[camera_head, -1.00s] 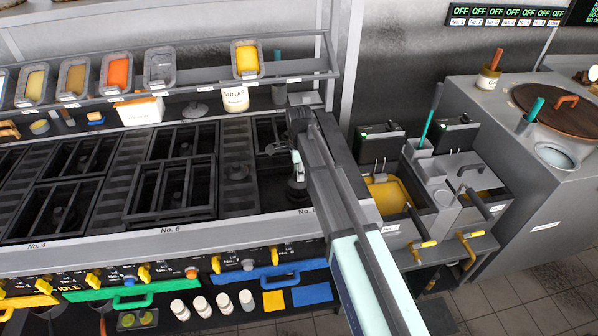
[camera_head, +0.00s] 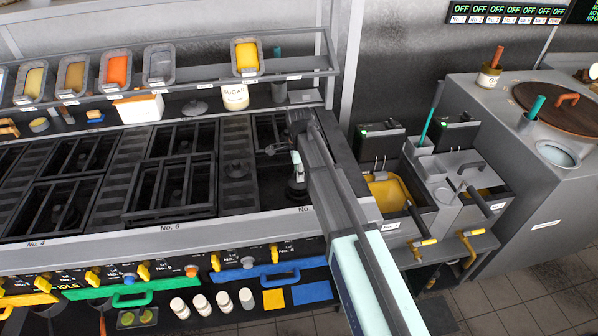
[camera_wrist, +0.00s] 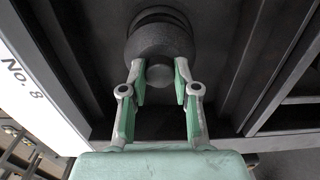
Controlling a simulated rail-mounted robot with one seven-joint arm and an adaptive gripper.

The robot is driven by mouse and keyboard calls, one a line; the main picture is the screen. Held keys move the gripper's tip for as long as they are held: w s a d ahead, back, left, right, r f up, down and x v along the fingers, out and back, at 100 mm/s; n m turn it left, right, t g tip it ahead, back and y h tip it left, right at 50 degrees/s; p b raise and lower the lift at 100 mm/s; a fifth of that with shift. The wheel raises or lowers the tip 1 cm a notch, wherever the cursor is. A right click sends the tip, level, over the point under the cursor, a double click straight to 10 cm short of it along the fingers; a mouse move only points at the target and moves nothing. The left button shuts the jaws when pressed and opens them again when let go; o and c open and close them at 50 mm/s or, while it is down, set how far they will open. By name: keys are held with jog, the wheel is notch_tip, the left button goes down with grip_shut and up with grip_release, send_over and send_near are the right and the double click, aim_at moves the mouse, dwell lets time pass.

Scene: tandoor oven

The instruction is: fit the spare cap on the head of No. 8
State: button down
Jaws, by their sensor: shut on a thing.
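In the wrist view my gripper (camera_wrist: 160,85) has its green-padded fingers closed around the small round knob of a dark cap (camera_wrist: 160,43). The cap lies beyond the fingertips, over the dark burner well beside the "No. 8" label (camera_wrist: 22,78). A dark round edge, which may be the burner head (camera_wrist: 160,14), shows just past the cap. I cannot tell whether cap and head touch or are seated. In the head view my gripper (camera_head: 297,167) points down over No. 8 at the right end of the range, and my arm hides much of that burner.
Black pan-support grates (camera_head: 172,188) stand left of No. 8. A shelf with a sugar pot (camera_head: 235,97) runs behind. Fryers (camera_head: 390,195) stand to the right.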

jog(key=shift+f, duration=0.8)
jog(key=c, duration=0.8)
grip_release()
jog(key=shift+r, duration=0.1)
jog(key=shift+r+p, duration=1.9)
jog(key=shift+r, duration=2.05)
